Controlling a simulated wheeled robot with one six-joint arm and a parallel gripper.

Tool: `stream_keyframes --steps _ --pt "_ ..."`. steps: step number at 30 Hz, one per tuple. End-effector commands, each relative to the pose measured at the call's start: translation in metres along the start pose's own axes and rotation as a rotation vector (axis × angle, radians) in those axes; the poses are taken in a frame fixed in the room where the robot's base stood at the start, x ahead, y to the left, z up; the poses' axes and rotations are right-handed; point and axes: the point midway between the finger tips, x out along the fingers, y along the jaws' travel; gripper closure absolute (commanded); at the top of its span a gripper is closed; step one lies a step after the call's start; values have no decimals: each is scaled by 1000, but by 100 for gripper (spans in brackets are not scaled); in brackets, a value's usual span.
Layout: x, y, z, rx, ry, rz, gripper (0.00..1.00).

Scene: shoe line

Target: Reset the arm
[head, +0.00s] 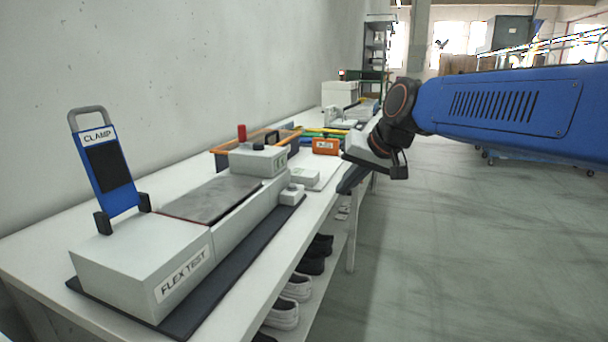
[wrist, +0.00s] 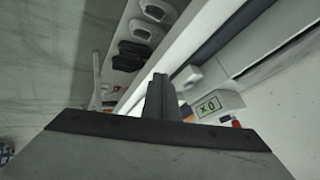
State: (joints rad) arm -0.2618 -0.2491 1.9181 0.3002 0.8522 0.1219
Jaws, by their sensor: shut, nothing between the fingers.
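My blue arm (head: 500,105) reaches in from the right in the head view, with its dark wrist bent downward. My gripper (head: 352,178) hangs at the front edge of the bench, pointing down and to the left. Its fingers are together in the wrist view (wrist: 160,98), with nothing between them. Below the fingers in that view are the bench edge and the shoe shelf. I cannot tell whether the fingers touch the bench.
The white bench (head: 50,248) runs along the wall and holds a flex tester (head: 150,255) with its blue clamp (head: 108,175) raised. An orange case (head: 326,146) lies near my gripper. Shoes (head: 283,312) sit on the shelf below. The floor (head: 470,260) at right is open.

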Motion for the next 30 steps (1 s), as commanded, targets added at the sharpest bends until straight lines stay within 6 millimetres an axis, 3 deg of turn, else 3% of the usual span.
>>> stream_keyframes --steps 1,9,21,25,30 --pt "-9 17 18 -3 -2 24 100" --pt "-39 97 118 -31 -37 153 100" --pt "-57 192 278 -61 -111 327 100" --pt "-57 210 312 -65 -130 362 100" --pt "-56 219 331 -70 -142 382 100"
